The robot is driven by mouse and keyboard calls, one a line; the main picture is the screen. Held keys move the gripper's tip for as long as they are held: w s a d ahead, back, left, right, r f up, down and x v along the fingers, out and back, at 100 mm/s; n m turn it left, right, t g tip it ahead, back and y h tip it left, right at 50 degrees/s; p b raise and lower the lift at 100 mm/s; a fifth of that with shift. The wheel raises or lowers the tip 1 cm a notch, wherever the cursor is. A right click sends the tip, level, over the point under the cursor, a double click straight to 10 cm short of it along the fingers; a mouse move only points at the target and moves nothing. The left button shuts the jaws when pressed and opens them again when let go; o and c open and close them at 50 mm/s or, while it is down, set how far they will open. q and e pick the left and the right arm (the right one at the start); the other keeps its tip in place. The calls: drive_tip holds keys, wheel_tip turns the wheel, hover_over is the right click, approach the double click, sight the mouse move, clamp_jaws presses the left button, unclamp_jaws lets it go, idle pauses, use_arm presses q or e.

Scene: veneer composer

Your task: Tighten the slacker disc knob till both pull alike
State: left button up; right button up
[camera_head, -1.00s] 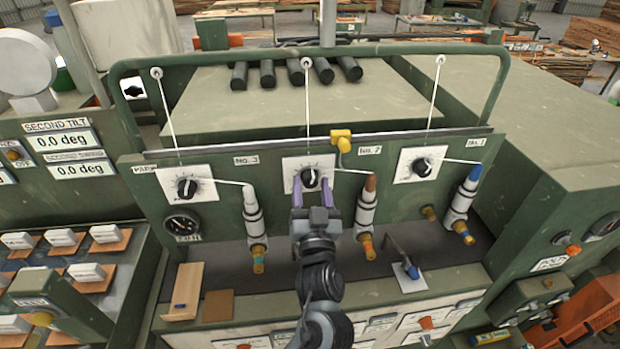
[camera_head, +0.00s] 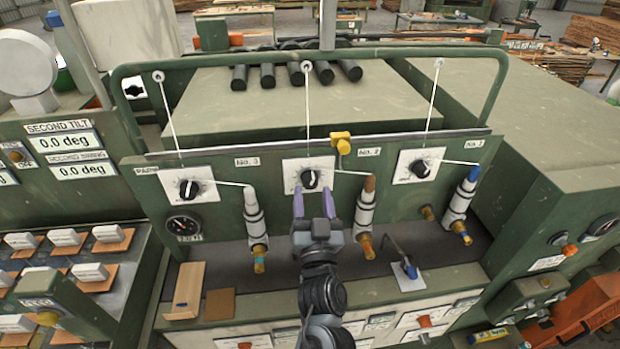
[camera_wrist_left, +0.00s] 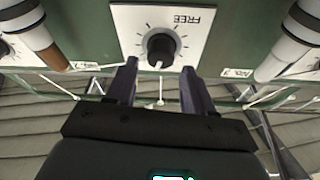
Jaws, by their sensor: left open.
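Three black disc knobs sit on white dial plates along the green panel: the left knob (camera_head: 188,188), the middle knob (camera_head: 310,180) and the right knob (camera_head: 421,168). Pale threads run from the top rail down towards each plate. My left gripper (camera_head: 312,196) is open just in front of the middle knob, below it in the head view. In the left wrist view, the middle knob (camera_wrist_left: 161,48) lies beyond and between the two open fingertips (camera_wrist_left: 160,66), apart from them. Its plate reads FREE. My right gripper is not in view.
White-bodied feeders with a white tip (camera_head: 251,205), a brown tip (camera_head: 368,190) and a blue tip (camera_head: 473,180) flank the knobs. A pressure gauge (camera_head: 183,223), a wooden tray (camera_head: 186,290) and a small stand (camera_head: 409,275) lie lower down. A curved green rail (camera_head: 240,58) runs above.

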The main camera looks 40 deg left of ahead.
use_arm(q)
drive_tip(key=shift+a, duration=0.1)
idle(0.3)
drive_tip(key=shift+w+a, duration=0.1)
drive_tip(key=shift+w, duration=0.1)
drive_tip(key=shift+w+a, duration=0.6)
drive_tip(key=shift+a, duration=0.15)
drive_tip(key=shift+c, duration=0.3)
drive_tip(key=c, duration=0.7)
drive_tip(key=m+p, duration=0.1)
drive_tip(key=p, duration=0.1)
drive_tip(key=m+h+p, duration=0.1)
drive_tip(key=m+p, duration=0.1)
drive_tip(key=p, duration=0.1)
drive_tip(key=m+t+p, duration=0.1)
drive_tip(key=p, duration=0.1)
drive_tip(key=shift+s+r+h+p, duration=0.1)
drive_tip(key=shift+r+h+p, duration=0.2)
drive_tip(key=shift+r+p, duration=0.1)
drive_tip(key=shift+f+m+p, duration=0.2)
drive_tip(key=shift+m+p, duration=0.2)
drive_tip(key=shift+m, duration=0.2)
drive_tip(key=shift+f, duration=0.1)
